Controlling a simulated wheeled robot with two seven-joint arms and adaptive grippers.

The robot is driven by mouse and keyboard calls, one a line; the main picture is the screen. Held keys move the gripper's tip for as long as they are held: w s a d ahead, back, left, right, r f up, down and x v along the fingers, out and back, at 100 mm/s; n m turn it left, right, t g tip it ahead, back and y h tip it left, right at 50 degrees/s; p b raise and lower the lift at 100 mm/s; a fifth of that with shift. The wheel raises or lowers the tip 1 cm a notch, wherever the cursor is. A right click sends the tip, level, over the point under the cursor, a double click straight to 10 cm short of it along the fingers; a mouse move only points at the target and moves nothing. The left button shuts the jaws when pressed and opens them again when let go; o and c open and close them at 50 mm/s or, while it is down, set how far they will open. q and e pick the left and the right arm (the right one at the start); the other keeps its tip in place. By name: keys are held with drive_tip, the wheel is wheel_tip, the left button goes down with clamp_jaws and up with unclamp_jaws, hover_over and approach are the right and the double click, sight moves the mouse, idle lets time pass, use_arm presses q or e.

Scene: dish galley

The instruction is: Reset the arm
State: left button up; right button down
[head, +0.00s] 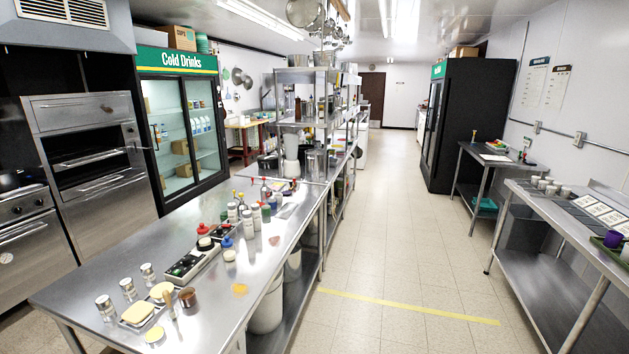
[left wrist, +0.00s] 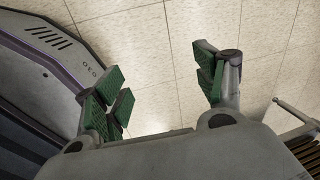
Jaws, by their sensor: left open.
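My left gripper (left wrist: 165,90) shows in the left wrist view with its two green-padded fingers spread wide apart. It is open, and nothing is between the fingers. Tiled floor lies below it. Neither of my arms shows in the head view. My right gripper is in no view.
A long steel table (head: 190,305) with jars, bottles and a tray (head: 190,262) stands at the left in the head view. A steel bench (head: 560,285) stands at the right. The tiled aisle (head: 400,250) between them is clear, crossed by a yellow floor line (head: 410,307).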

use_arm(q)
drive_tip(key=w+d+f+h, duration=0.1)
drive_tip(key=w+d, duration=0.2)
drive_tip(key=d, duration=0.6)
drive_tip(key=w+d+f+h, duration=0.1)
drive_tip(key=w+d, duration=0.2)
drive_tip(key=d, duration=0.6)
drive_tip(key=shift+t, duration=0.3)
drive_tip(key=shift+w+d+f, duration=0.1)
drive_tip(key=shift+w, duration=0.05)
